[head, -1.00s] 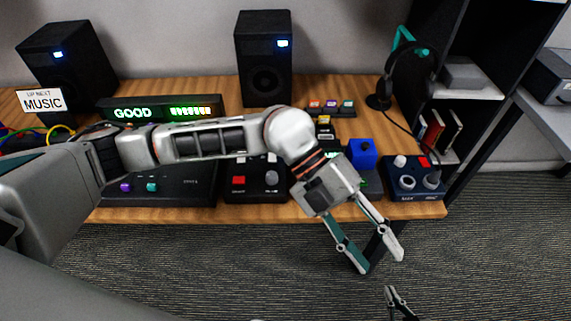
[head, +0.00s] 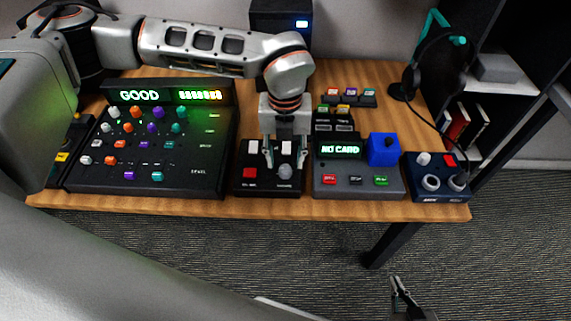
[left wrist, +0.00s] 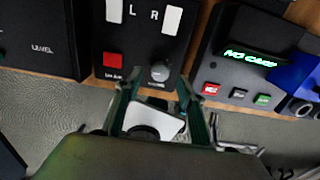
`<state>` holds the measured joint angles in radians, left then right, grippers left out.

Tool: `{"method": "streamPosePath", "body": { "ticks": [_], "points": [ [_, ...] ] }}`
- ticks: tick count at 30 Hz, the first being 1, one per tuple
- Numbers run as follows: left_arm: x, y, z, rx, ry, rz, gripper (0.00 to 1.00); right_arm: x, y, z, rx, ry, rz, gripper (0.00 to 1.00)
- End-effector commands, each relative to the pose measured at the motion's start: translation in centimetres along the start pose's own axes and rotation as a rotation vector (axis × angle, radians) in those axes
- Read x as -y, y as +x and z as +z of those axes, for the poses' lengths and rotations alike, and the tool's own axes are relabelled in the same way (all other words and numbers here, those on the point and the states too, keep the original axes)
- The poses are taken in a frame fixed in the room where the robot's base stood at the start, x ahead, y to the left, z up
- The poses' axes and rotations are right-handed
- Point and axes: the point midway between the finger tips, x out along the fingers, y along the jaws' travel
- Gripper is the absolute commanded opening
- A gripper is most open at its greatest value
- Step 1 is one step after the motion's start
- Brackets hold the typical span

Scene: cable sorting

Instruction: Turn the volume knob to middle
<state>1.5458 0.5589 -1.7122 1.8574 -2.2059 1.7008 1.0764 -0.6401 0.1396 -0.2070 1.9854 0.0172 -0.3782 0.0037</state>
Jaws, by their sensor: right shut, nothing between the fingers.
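The volume knob (head: 285,171) is a round grey knob at the front right of a small black box (head: 253,188) with a red button and white L and R pieces. In the left wrist view the knob (left wrist: 160,71) shows beyond and between the fingertips, close to them; I cannot tell whether they touch it. The label under it is partly hidden. My left gripper (head: 285,154) points down over this box, its fingers apart with nothing held. My right gripper (head: 400,285) is shut and empty, low in front of the table.
A mixer (head: 190,185) with several coloured knobs stands left of the box. A card reader (head: 358,186) showing "NO CARD" with a blue block (head: 383,149) stands close on the right. A navy box (head: 425,192) is at the right table end. The floor in front is clear.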

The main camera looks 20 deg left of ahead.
Motion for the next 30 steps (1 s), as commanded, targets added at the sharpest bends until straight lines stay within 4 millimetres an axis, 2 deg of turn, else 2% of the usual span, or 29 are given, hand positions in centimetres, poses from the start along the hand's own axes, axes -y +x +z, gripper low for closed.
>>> {"method": "streamPosePath", "body": {
  "ticks": [3, 7, 18, 19, 23, 30],
  "points": [
    [0.0, 1.8, -0.1, -0.003, 0.002, 0.0, 0.39, 0.0, 0.1, 0.1, 0.001, -0.001, 0.0, 0.0],
    [0.1, 3.0, -0.1, -0.002, 0.002, -0.001, 0.39, -0.1, 0.1, 0.1, 0.0, -0.003, 0.001, 0.0],
    [0.1, 3.6, -0.1, -0.001, 0.002, -0.002, 0.39, -0.2, 0.0, -0.1, -0.003, -0.004, 0.003, 0.0],
    [0.1, 3.6, -0.1, -0.001, 0.002, -0.002, 0.34, -0.2, 0.0, -0.1, -0.003, -0.004, 0.003, 0.0],
    [0.1, 3.6, -0.1, -0.001, 0.002, -0.002, 0.01, -0.2, 0.1, 0.0, -0.002, -0.004, 0.003, 0.0],
    [0.1, 3.5, -0.1, -0.001, 0.008, -0.002, 0.01, -0.1, 0.1, 0.2, 0.002, -0.004, 0.002, 0.0]
  ]
}}
